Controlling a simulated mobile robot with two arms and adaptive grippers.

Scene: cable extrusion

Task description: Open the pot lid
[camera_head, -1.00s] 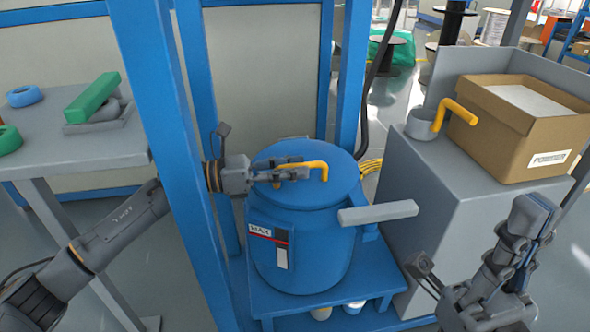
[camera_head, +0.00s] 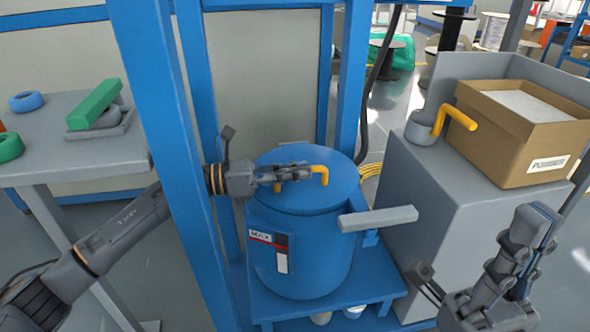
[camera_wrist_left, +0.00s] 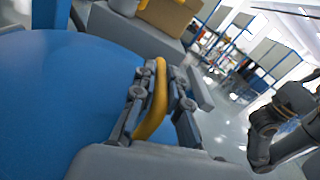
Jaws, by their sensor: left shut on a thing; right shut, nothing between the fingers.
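The blue pot (camera_head: 300,255) stands on a blue platform inside the blue frame. Its round blue lid (camera_head: 335,188) sits on top and carries a yellow bent handle (camera_head: 319,168). My left gripper (camera_head: 303,173) reaches in from the left over the lid and is shut on the handle. In the left wrist view the handle (camera_wrist_left: 157,95) shows between the two fingers, with the lid (camera_wrist_left: 60,90) beside it. My right gripper (camera_head: 535,225) is shut and empty at the lower right, apart from the pot.
A grey cabinet (camera_head: 425,220) right of the pot bears a cardboard box (camera_head: 525,145) and a grey cup with a yellow handle (camera_head: 458,118). A grey bar (camera_head: 378,218) juts beside the pot. A blue post (camera_head: 170,150) stands close to my left arm. A grey table (camera_head: 50,165) is at left.

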